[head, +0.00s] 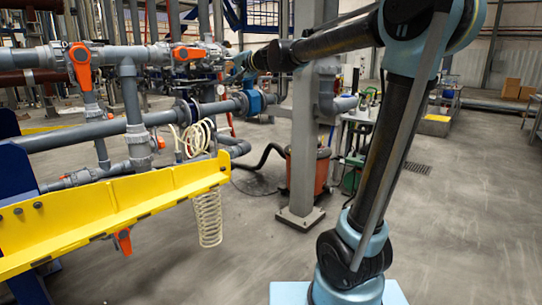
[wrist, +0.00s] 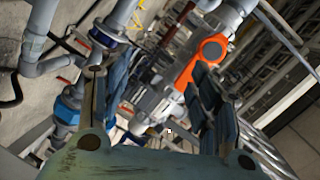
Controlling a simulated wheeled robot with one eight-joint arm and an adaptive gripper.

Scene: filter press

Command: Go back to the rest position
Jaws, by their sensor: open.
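My arm reaches from the lower right of the head view up and across to the left, toward the grey pipework. My gripper (head: 236,74) is at its far end, small in that view, just right of an orange valve handle (head: 188,53). In the wrist view my gripper (wrist: 160,85) is open, its two dark fingers well apart with no object held. An orange handle (wrist: 200,62) on a grey valve shows beyond the right finger, overlapping its tip in the picture. Whether they touch cannot be told.
A yellow beam (head: 110,208) with a coiled cream hose (head: 208,215) is at the lower left. A grey steel post (head: 303,130) stands behind my arm, with an orange-red drum (head: 322,170) beside it. A larger orange valve handle (head: 80,66) is at left.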

